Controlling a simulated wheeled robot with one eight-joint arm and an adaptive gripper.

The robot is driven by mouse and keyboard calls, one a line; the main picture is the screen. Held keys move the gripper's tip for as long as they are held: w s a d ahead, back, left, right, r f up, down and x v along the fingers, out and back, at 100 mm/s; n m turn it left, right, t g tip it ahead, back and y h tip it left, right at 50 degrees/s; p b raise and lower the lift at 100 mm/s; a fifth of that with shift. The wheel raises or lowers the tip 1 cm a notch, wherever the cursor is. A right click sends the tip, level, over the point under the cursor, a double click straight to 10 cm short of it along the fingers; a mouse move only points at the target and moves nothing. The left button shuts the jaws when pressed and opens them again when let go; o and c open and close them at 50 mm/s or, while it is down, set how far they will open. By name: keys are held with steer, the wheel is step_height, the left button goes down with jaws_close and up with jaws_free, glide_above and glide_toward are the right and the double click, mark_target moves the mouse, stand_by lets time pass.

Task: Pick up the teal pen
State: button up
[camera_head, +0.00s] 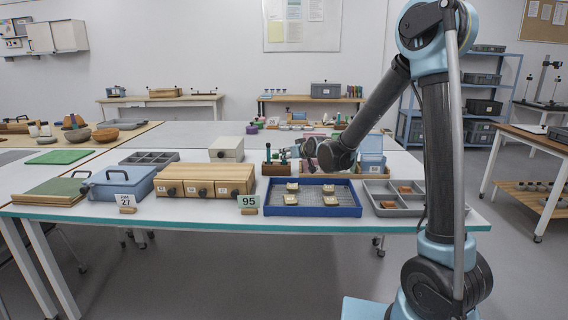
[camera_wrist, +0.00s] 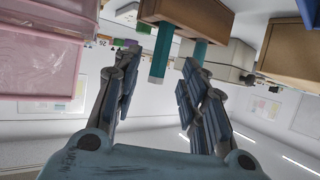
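A brown wooden pen holder (camera_head: 275,170) stands on the table behind the blue tray, with a teal pen (camera_head: 268,153) upright in its left part. The wrist view is turned over, so the holder (camera_wrist: 190,14) is at its top and two teal rods point down from it. One teal rod (camera_wrist: 159,60) shows between my finger tips, and the other (camera_wrist: 200,50) is partly behind the right finger. My gripper (camera_wrist: 162,65) is open, with a gap visible on both sides of the nearer rod. In the head view my gripper (camera_head: 290,153) is beside the holder, small and partly unclear.
A blue tray (camera_head: 345,209) with several sherds lies in front. A grey compartment tray (camera_head: 410,211) is at right and wooden drawers (camera_head: 205,170) are at left. A white box (camera_head: 227,143) stands behind. A pink translucent bin (camera_wrist: 38,50) is close on the wrist view's left.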

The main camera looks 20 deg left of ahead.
mark_target(284, 161)
steer(key=shift+x, duration=2.75)
steer(key=shift+d+f, duration=0.1)
steer(key=shift+f, duration=0.05)
steer(key=shift+c, duration=0.5)
jaws_close()
